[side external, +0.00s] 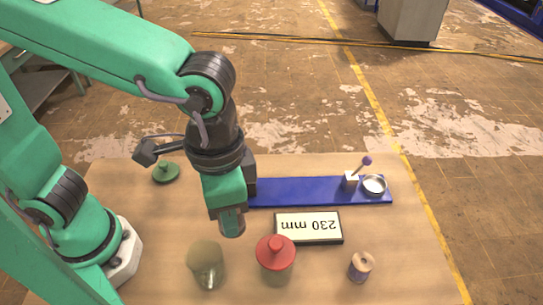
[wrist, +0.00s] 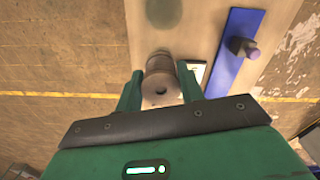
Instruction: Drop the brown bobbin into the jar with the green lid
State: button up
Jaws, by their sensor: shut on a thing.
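My gripper (side external: 231,226) is shut on a brown bobbin, which shows between the two green fingers in the wrist view (wrist: 161,80). In the side view the fingers mostly hide it. The gripper is above the table, behind and slightly right of an uncovered, see-through greenish jar (side external: 206,266). A green lid (side external: 165,173) with a knob lies on the table at the back left, apart from that jar. Another jar (side external: 277,273), with a red lid (side external: 275,250) on it, stands right of the uncovered one.
A sign (side external: 308,227) reading 230 mm lies behind the red-lidded jar.

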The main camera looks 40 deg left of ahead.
send_over(197, 245)
jog(key=s+d, duration=0.1)
jog(key=d, duration=0.2)
jog(key=f, duration=0.1)
jog(key=shift+a+f, duration=0.15)
jog(key=shift+f, duration=0.05)
jog(key=shift+f, duration=0.2)
jog(key=shift+f, duration=4.7)
jog(key=o, duration=1)
jog(key=shift+r, duration=0.1)
